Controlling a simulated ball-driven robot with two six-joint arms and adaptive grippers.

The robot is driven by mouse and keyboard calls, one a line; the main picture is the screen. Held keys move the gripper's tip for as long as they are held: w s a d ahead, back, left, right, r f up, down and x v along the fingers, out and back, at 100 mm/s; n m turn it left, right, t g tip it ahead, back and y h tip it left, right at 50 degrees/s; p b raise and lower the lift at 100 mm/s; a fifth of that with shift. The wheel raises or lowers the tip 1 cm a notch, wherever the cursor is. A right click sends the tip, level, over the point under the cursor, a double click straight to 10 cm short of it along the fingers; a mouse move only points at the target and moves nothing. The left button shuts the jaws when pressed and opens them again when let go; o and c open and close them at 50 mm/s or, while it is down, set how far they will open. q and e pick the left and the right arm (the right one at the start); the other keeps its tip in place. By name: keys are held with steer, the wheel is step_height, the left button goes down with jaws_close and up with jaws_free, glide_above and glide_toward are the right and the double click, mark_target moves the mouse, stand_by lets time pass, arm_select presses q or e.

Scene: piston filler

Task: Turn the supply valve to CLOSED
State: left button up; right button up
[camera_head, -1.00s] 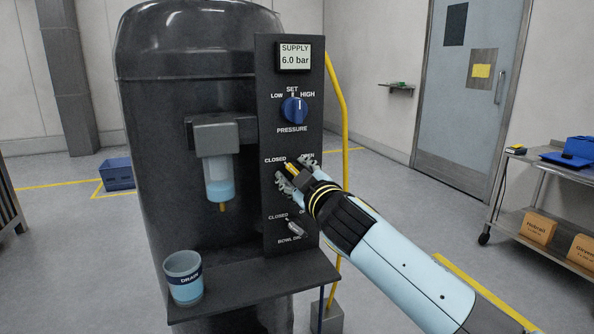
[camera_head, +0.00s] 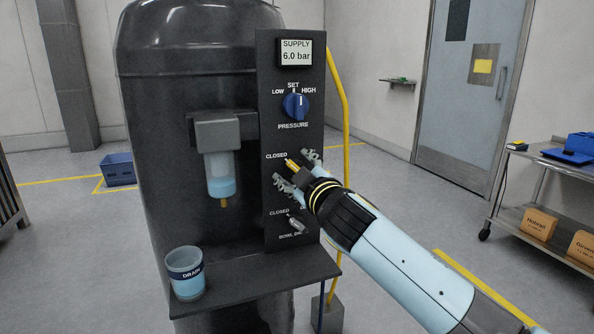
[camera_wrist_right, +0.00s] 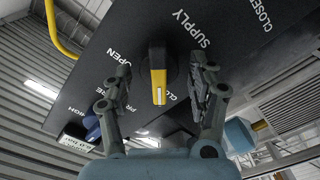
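The supply valve (camera_wrist_right: 158,72) has a dark lever with a yellow face. In the right wrist view it stands between the two fingers, with a gap on each side. Its yellow end also shows in the head view (camera_head: 291,164), near the upper CLOSED label. My right gripper (camera_head: 295,171) is open around the lever, close to the panel, and its fingers (camera_wrist_right: 162,92) do not appear to touch it. The gripper hides the OPEN label in the head view. The supply display (camera_head: 295,53) reads 6.0 bar. My left gripper is not in view.
The blue pressure knob (camera_head: 295,106) is above the valve on the dark panel. The bowl drain lever (camera_head: 296,225) is below it. A drain cup (camera_head: 185,273) stands on the shelf (camera_head: 255,282). A yellow hose (camera_head: 344,130) runs along the panel's right side.

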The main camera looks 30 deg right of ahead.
steer(key=v, duration=1.2)
steer(key=shift+a, duration=0.1)
